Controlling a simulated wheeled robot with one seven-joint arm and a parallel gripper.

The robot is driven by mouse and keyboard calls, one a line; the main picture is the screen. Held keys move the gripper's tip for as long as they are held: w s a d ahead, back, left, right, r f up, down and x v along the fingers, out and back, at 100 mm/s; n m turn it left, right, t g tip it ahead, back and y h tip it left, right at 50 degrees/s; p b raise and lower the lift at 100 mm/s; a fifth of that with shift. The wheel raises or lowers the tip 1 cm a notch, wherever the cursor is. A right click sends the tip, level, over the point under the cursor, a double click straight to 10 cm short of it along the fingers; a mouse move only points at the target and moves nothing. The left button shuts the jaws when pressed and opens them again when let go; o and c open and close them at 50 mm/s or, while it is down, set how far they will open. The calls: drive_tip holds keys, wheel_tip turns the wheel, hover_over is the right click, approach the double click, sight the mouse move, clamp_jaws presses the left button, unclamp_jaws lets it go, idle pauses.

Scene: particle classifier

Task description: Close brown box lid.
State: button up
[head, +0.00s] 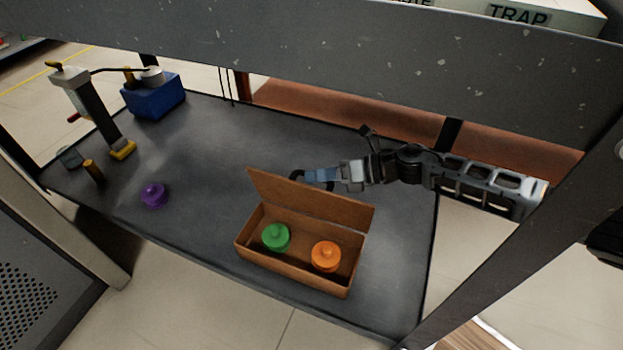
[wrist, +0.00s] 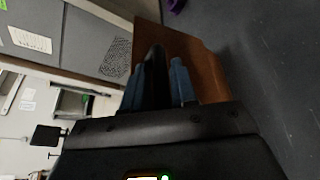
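The brown box (head: 245,247) stands on the dark table, with its lid (head: 310,203) raised and leaning back from the hinge edge. Inside are a green round piece (head: 276,237) at the left and an orange round piece (head: 326,256) at the right. My gripper (head: 306,176) is just behind the raised lid, near its upper edge, coming in from the right. In the wrist view, the lid (wrist: 203,62) shows as a brown panel beyond the blue-and-black fingers (wrist: 158,82). I cannot tell whether the fingers touch the lid or whether they are open.
A purple round piece (head: 154,194) lies to the left on the table (head: 200,240). A blue container (head: 153,97) and a lever device (head: 88,108) stand at the far left. A grey beam (head: 330,60) crosses above the table. The table between the purple piece and the box is clear.

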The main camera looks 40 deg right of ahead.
drive_tip(key=shift+x, duration=0.75)
drive_tip(key=shift+c, duration=0.2)
clamp_jaws()
